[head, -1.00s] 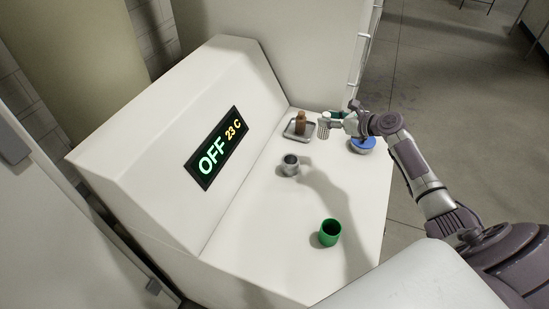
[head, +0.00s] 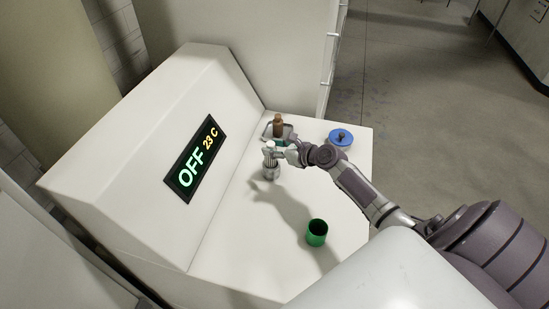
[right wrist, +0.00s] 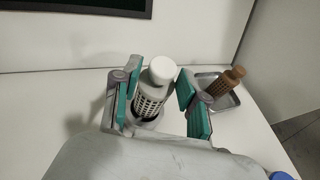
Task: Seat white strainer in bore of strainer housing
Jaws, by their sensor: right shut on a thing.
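The white strainer (right wrist: 158,95) has a round white knob on top and a dark-holed body; its white top also shows in the head view (head: 269,147). My right gripper (head: 278,153) is shut on it, with teal finger pads on either side in the right wrist view (right wrist: 160,98). The grey metal strainer housing (head: 271,174) stands upright on the white worktop directly below the strainer. The strainer looks roughly upright and in line with the housing. The gripper partly hides the meeting point, so I cannot tell how deep the strainer's lower end is. My left gripper is not in view.
A brown knobbed piece (right wrist: 227,82) stands in a metal tray (right wrist: 232,101) behind the housing. A blue round lid (head: 341,138) lies at the back right. A green cup (head: 316,233) stands nearer the front. A sloped panel with a display (head: 193,157) borders the worktop's left.

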